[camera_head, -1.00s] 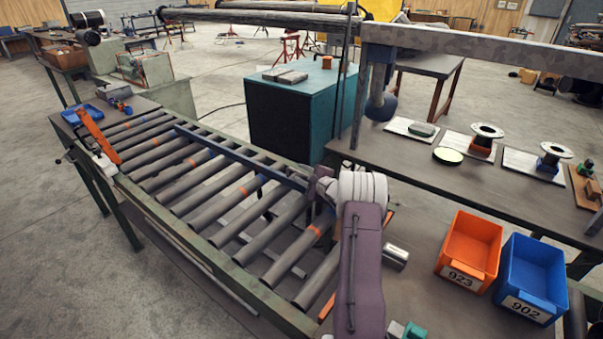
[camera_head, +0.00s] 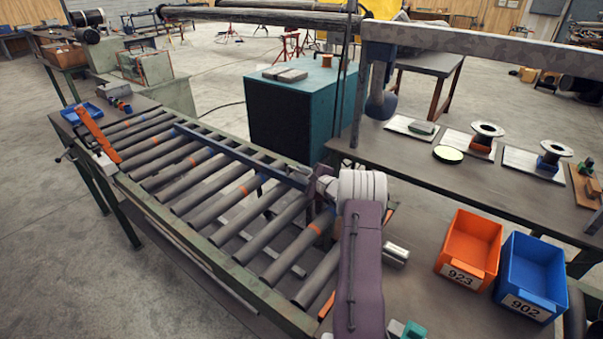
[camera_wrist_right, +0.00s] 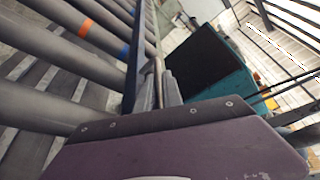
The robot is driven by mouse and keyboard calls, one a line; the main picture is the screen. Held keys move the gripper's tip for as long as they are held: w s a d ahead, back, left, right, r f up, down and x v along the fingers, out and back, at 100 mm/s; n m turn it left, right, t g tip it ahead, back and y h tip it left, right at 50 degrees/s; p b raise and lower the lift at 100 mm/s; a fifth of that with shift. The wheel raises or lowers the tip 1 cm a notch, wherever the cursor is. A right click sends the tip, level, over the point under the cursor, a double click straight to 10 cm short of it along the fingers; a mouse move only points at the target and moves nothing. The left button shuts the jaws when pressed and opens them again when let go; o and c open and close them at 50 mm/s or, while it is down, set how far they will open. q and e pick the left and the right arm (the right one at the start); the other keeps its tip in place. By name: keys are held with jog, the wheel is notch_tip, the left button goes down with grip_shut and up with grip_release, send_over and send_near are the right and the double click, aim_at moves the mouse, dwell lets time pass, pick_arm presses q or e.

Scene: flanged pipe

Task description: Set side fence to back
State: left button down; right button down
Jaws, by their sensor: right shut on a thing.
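The side fence (camera_head: 240,154) is a long blue rail lying lengthwise over the roller conveyor, near its far side. My right gripper (camera_head: 316,184) is at the fence's near right end, partly hidden behind my own wrist. In the right wrist view the blue fence (camera_wrist_right: 137,55) runs up the picture, and my right gripper's fingers (camera_wrist_right: 159,88) are shut at it on what looks like a thin upright handle. My left gripper is not in view.
The conveyor's green frame (camera_head: 190,240) borders the grey rollers. An orange bar (camera_head: 97,135) crosses its far left end. A teal cabinet (camera_head: 290,120) stands behind. Orange (camera_head: 470,245) and blue (camera_head: 530,272) bins sit at right; a small metal block (camera_head: 396,254) lies beside my arm.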

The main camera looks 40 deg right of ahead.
dwell(0.8)
